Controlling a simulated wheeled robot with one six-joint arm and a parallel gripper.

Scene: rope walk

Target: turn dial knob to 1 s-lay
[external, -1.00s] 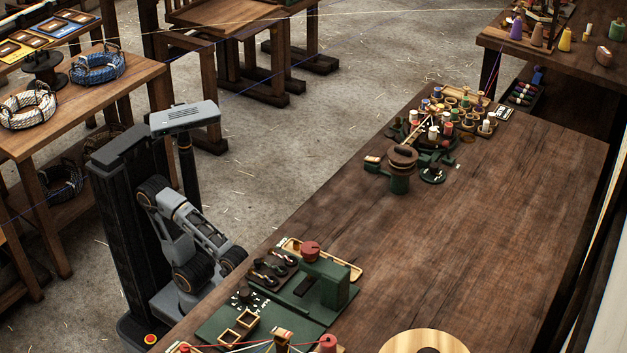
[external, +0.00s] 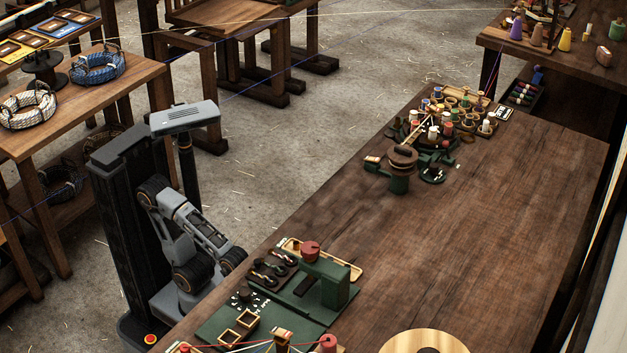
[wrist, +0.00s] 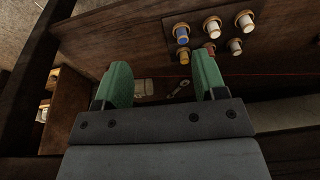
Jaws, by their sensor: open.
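A small dark knob (external: 245,294) with white marks beside it sits on the green board (external: 215,322) at the table's near left end. It looks like the dial, but its labels and setting are too small to read. My arm is folded beside the table, left of the board; its gripper cannot be made out in the external view. In the wrist view my gripper (wrist: 160,85) has its two green fingers wide apart with nothing between them. The knob does not show in the wrist view.
A green press-like block (external: 335,285) with a red knob (external: 310,251) stands right of the dark knob. Spools (external: 440,125) crowd the table's far end. The table's middle is clear.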

